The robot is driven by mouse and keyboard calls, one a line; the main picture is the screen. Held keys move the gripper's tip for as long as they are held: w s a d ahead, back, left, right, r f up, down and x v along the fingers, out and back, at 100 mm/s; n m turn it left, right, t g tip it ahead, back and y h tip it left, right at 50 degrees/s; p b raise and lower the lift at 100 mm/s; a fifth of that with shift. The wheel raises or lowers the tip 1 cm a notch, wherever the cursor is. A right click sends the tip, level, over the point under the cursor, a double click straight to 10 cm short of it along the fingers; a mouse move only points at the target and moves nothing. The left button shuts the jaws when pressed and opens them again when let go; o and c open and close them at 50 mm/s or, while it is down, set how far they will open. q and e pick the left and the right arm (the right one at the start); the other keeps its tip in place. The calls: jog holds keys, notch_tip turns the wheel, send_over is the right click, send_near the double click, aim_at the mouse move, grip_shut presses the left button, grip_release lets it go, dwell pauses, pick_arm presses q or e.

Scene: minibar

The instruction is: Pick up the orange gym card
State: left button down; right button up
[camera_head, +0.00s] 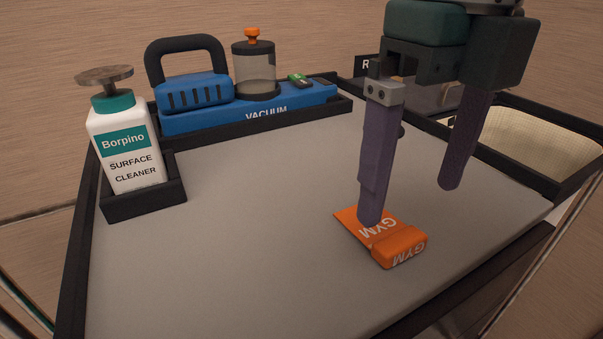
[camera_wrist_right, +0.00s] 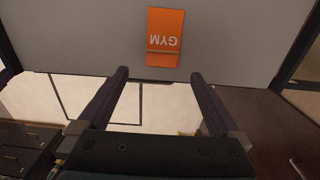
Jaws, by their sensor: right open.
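The orange gym card (camera_head: 400,250) lies on the grey tray top (camera_head: 240,240), towards its front right, with white GYM lettering and a raised block along its near edge. In the right wrist view the card (camera_wrist_right: 165,36) lies beyond the fingertips, roughly in line with the gap between them. My right gripper (camera_head: 412,205) is open and empty. In the head view its left finger overlaps part of the card; contact cannot be told. In the wrist view the fingers (camera_wrist_right: 158,75) stand apart with nothing between them. My left gripper is not in view.
A surface cleaner bottle (camera_head: 125,150) stands in a black holder at the left. A blue vacuum (camera_head: 250,115) sits along the back edge. A black raised rim (camera_head: 75,240) borders the top. A basket (camera_head: 540,140) is at the right. The middle is clear.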

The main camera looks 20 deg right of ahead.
aim_at(399, 237)
jog(key=f, duration=0.6)
jog(key=shift+w+d+f, duration=0.15)
jog(key=shift+w, duration=0.05)
jog(key=c, duration=1.4)
